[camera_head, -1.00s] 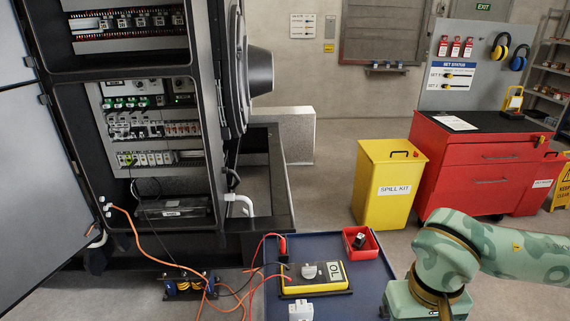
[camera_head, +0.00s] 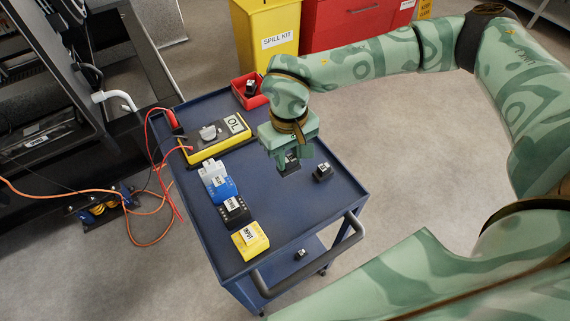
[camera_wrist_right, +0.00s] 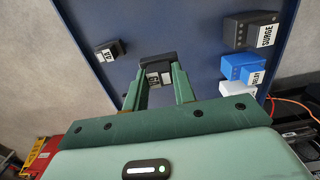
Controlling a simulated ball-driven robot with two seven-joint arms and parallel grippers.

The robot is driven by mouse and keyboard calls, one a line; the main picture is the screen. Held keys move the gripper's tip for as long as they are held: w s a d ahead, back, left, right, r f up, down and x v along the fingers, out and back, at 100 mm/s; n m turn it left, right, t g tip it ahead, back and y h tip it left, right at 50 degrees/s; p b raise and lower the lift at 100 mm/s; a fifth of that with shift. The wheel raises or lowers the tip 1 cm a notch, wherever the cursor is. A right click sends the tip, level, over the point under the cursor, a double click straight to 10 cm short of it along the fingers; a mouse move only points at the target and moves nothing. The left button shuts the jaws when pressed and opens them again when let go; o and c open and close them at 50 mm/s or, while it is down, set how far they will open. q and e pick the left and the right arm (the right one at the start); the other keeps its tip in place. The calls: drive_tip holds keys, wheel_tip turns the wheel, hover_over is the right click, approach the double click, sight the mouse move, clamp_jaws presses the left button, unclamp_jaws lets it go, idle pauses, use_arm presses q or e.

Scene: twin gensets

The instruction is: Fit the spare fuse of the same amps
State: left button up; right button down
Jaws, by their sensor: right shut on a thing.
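My right gripper (camera_head: 289,155) is over the blue cart top (camera_head: 275,215) and points down. It is shut on a small black fuse block (camera_wrist_right: 156,71) with a white label, which shows between both fingers in the right wrist view; the label is too small to read surely. From the head view I cannot tell if this block touches the cart top. A second black labelled block (camera_head: 322,171) sits apart, right of the gripper; it also shows in the wrist view (camera_wrist_right: 108,51). A red bin (camera_head: 262,100) at the cart's far end holds a black piece (camera_head: 250,89). My left gripper is not in view.
A yellow meter (camera_head: 218,140) reading OL lies left of my gripper. White (camera_head: 209,169), blue (camera_head: 223,189), black (camera_head: 236,212) and yellow (camera_head: 250,241) blocks line the cart's left side. The cart handle (camera_head: 315,255) is at the near edge. Orange and red leads trail left.

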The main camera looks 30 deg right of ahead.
sight(288, 162)
drive_tip(key=w+f, duration=0.1)
drive_tip(key=f, duration=0.1)
drive_tip(key=w+d+f+b, duration=0.1)
drive_tip(key=shift+w+d+f, duration=0.1)
drive_tip(key=shift+w+f, duration=0.25)
drive_tip(key=shift+f, duration=0.05)
drive_tip(key=f, duration=0.1)
drive_tip(key=f+b, duration=0.1)
drive_tip(key=f, duration=0.1)
drive_tip(key=shift+w+d+f, duration=0.1)
drive_tip(key=shift+w+f, duration=0.1)
drive_tip(key=shift+f, duration=0.1)
drive_tip(key=c, duration=1.1)
unclamp_jaws()
drive_tip(key=shift+f, duration=0.1)
drive_tip(key=shift+c, duration=0.2)
wheel_tip(288, 162, up, 12)
drive_tip(key=p, duration=0.3)
drive_tip(key=shift+w+r, duration=0.15)
drive_tip(key=shift+r, duration=0.05)
